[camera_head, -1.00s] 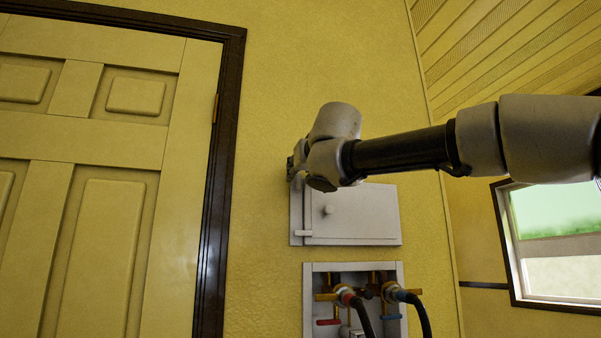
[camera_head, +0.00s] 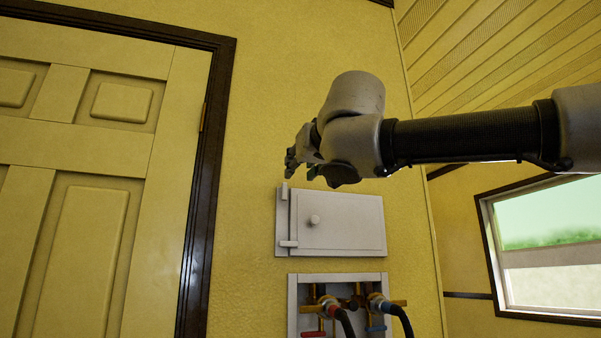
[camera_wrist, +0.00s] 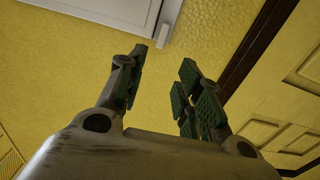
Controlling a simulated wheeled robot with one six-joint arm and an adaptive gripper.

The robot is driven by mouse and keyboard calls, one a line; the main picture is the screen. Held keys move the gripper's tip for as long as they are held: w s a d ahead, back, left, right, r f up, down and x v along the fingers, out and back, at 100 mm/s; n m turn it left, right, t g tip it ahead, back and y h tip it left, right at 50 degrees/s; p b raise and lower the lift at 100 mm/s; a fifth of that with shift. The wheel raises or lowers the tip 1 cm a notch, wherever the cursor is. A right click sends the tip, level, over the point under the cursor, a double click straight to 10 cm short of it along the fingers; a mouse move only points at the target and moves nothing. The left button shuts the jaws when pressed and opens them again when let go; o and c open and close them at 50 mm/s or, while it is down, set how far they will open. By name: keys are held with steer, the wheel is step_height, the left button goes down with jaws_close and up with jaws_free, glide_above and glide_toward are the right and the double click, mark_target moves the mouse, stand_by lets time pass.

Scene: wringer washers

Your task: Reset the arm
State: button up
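My gripper (camera_head: 301,165) is at the end of my arm, in front of the yellow wall and just above the white wall cabinet (camera_head: 352,228) in the head view. In the wrist view my gripper (camera_wrist: 160,78) has its two green-padded fingers spread apart, with only yellow wall between them.
A recessed valve box (camera_head: 292,300) with red and blue handles and dark hoses is below the cabinet. A yellow panelled door (camera_head: 95,215) with a dark frame (camera_head: 205,190) stands at left. A window (camera_head: 545,250) is at right. The wall between door frame and cabinet is clear.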

stand_by(0.3)
steer(key=d+f+n+g+h, duration=0.2)
steer(key=d+f+g, duration=0.3)
steer(key=f, duration=1)
steer(key=d+f+n+g+h, duration=0.25)
steer(key=d+f, duration=0.45)
steer(key=f, duration=0.8)
steer(key=s+d+f+m+g, duration=0.5)
steer(key=s+d+f+m, duration=0.3)
steer(key=s+d+f, duration=1.1)
step_height(320, 180, down, 2)
steer(key=d, duration=0.2)
steer(key=shift+d+g, duration=0.35)
